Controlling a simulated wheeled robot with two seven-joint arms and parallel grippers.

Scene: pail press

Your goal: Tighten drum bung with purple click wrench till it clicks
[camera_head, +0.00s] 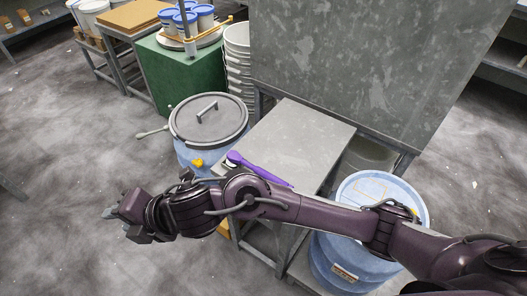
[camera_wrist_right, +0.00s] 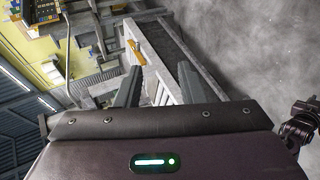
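The purple click wrench (camera_head: 262,171) lies on the grey metal table (camera_head: 302,133), partly hidden behind my right arm. My right gripper (camera_head: 128,214) is stretched out to the left, past the table's edge and over the floor, away from the wrench. In the right wrist view my right gripper (camera_wrist_right: 158,86) has its two fingers apart with nothing between them. A blue drum (camera_head: 338,262) stands at the right of the table. My right arm crosses in front of it, and I cannot make out the bung clearly. My left gripper is not in view.
A blue container with a grey handled lid (camera_head: 208,119) stands left of the table. An upright grey panel (camera_head: 375,75) rises behind the table. A green cabinet (camera_head: 180,75) carrying blue-lidded pails and a stack of white buckets (camera_head: 238,60) stand behind. The floor at left is clear.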

